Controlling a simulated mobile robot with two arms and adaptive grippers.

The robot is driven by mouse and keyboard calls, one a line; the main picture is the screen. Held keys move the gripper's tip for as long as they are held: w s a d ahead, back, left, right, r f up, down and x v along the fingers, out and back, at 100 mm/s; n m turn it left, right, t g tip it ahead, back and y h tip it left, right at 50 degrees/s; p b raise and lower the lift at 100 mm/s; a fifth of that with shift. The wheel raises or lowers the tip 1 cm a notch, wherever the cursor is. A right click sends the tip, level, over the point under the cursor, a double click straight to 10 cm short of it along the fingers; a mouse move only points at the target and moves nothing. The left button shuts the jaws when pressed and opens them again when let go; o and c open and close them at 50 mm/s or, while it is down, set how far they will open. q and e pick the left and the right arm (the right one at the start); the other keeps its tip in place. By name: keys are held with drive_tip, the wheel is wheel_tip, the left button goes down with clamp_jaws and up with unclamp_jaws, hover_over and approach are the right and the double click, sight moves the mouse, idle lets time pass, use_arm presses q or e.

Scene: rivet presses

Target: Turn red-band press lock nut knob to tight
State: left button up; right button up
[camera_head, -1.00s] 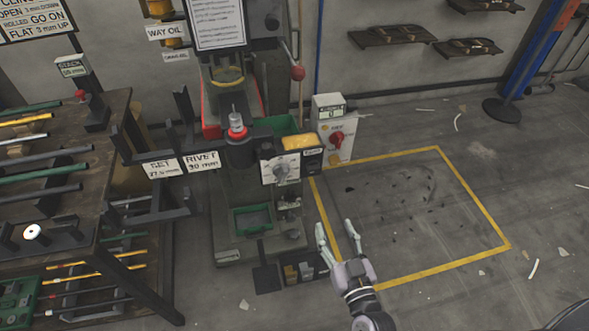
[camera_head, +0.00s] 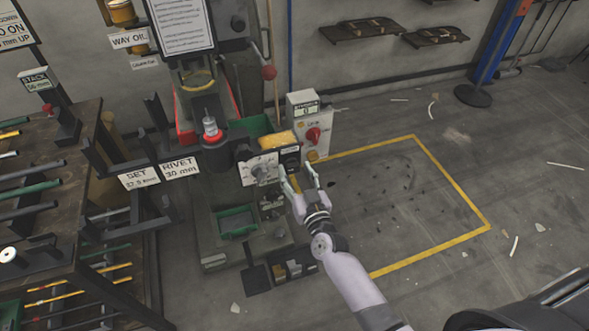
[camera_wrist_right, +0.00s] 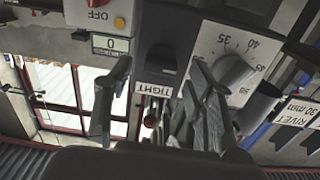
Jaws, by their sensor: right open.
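The press (camera_head: 228,215) has a red band (camera_head: 212,136) around its ram and a white dial plate with a grey knob (camera_head: 262,172) on its front. Right of the dial is a black lock unit (camera_head: 290,160). In the right wrist view this dark unit (camera_wrist_right: 161,58) carries a TIGHT label (camera_wrist_right: 157,90), upside down; how its knob is turned cannot be made out. My right gripper (camera_head: 299,180) is open and empty, just in front of the unit. In the wrist view its fingers (camera_wrist_right: 158,100) stand either side of the label, one near the dial knob (camera_wrist_right: 234,72). My left gripper is not in view.
A grey box with a red switch (camera_head: 313,134) stands right of the press. A rod rack (camera_head: 85,170) is at the left. The yellow-marked floor (camera_head: 400,190) at the right is largely clear.

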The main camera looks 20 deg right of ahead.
drive_tip(key=shift+w, duration=0.75)
drive_tip(key=shift+c, duration=0.4)
drive_tip(key=c, duration=1.1)
